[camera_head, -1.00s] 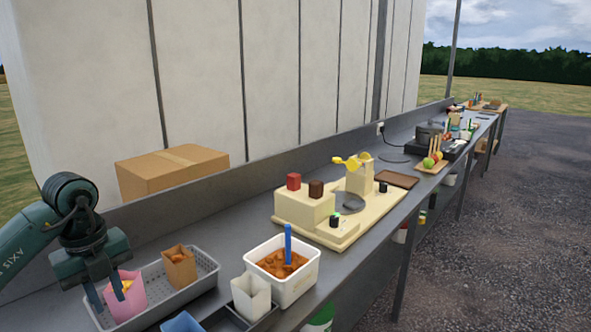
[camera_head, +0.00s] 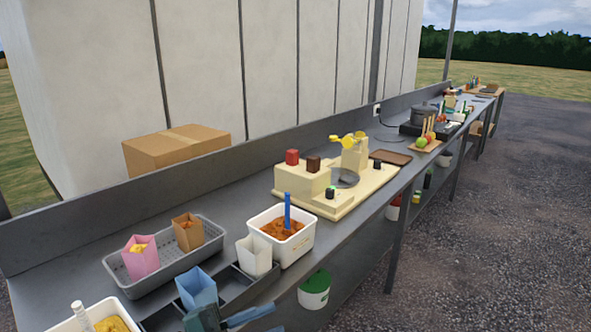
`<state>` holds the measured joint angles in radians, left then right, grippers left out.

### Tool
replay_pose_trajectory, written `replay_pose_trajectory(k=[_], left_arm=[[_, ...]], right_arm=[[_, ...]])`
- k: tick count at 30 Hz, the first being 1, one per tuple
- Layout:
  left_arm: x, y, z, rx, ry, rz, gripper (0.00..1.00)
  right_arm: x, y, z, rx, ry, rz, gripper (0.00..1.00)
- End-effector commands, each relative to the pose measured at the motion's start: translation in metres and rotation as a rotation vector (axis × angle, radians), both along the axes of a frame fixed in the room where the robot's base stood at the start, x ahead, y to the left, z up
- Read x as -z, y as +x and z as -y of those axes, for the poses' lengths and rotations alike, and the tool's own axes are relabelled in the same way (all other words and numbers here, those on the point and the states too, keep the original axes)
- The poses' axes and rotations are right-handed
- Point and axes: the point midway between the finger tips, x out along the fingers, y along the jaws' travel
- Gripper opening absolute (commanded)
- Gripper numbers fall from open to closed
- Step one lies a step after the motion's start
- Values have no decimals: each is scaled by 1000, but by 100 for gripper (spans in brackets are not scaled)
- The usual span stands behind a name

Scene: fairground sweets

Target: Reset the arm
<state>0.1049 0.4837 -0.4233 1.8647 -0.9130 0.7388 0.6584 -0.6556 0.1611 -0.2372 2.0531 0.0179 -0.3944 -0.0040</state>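My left gripper (camera_head: 260,323) shows only in part at the bottom edge, in front of the blue paper box; its arm is out of view. Its two bluish fingers point right and look apart, with nothing seen between them. The pink box (camera_head: 142,262) with yellow food in it stands upright in the grey perforated tray (camera_head: 198,256), clear of the gripper. A brown box (camera_head: 187,236) with orange-brown food stands beside it in the tray. My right gripper is not in view.
A blue box (camera_head: 196,289) and a white box (camera_head: 254,257) stand in a dark holder near the front edge. A white tub (camera_head: 296,248) holds brown food and a blue-handled tool. A cream machine (camera_head: 302,188) stands farther along. A cardboard box (camera_head: 178,149) sits behind the counter's back panel.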

Motion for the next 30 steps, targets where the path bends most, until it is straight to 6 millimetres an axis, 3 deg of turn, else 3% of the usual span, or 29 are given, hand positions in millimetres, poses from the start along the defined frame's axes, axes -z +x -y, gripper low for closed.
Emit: replay_pose_trajectory(k=[4, 6, 10, 12, 15, 20, 30], left_arm=[[41, 9, -35, -420, -259, -317, 24], [82, 3, -57, -612, -299, -511, 24], [161, -35, -84, -859, -267, -861, 24], [192, -60, -90, -928, -231, -1008, 24], [221, -90, -92, -980, -183, -1162, 24], [240, -114, -92, -1003, -143, -1274, 24], [240, -115, -92, -1003, -142, -1277, 24]], right_arm=[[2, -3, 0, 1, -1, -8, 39], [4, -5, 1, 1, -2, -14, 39], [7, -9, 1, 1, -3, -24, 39], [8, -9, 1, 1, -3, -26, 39], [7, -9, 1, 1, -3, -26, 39], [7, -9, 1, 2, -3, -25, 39], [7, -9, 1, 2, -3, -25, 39]])
